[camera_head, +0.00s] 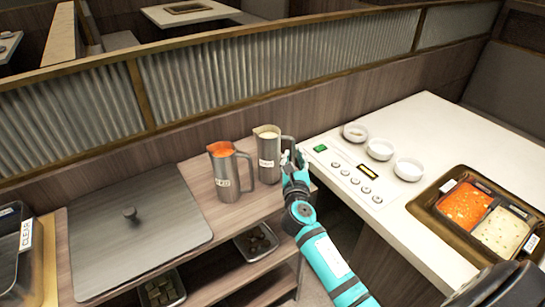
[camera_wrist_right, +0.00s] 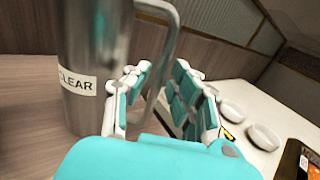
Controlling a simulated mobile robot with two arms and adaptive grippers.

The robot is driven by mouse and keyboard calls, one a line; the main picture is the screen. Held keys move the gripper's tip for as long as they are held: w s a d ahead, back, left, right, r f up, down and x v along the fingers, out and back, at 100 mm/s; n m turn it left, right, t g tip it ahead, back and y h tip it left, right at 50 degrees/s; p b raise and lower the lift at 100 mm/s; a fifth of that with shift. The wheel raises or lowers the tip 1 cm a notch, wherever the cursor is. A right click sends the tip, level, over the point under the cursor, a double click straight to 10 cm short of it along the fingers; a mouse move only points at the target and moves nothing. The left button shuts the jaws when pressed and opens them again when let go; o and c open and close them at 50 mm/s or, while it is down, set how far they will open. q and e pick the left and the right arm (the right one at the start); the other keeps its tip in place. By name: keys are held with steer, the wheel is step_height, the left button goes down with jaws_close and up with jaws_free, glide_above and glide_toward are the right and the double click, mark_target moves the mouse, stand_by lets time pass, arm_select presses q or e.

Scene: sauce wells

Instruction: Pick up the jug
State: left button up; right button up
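Two steel jugs stand upright on the wooden shelf unit. The jug with pale liquid (camera_head: 267,150) is on the right, its handle facing right. In the right wrist view this jug (camera_wrist_right: 92,45) fills the upper left and its label reads CLEAR. The jug with red sauce (camera_head: 225,172) stands to its left. My right gripper (camera_head: 290,160) is at the clear jug's handle. In the wrist view my right gripper (camera_wrist_right: 160,95) is open, with the handle's lower part between its fingers; contact cannot be told. My left gripper is not in view.
A grey lid with a knob (camera_head: 135,235) lies on the left of the shelf top. The white table (camera_head: 440,125) at right bears several small white bowls, a control panel (camera_head: 348,170) and a tray of sauces (camera_head: 425,207). A partition (camera_head: 160,125) runs behind the jugs.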

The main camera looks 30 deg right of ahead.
steer(key=shift+w+d, duration=0.25)
steer(key=shift+w, duration=0.3)
steer(key=shift+s, duration=0.1)
jaws_close()
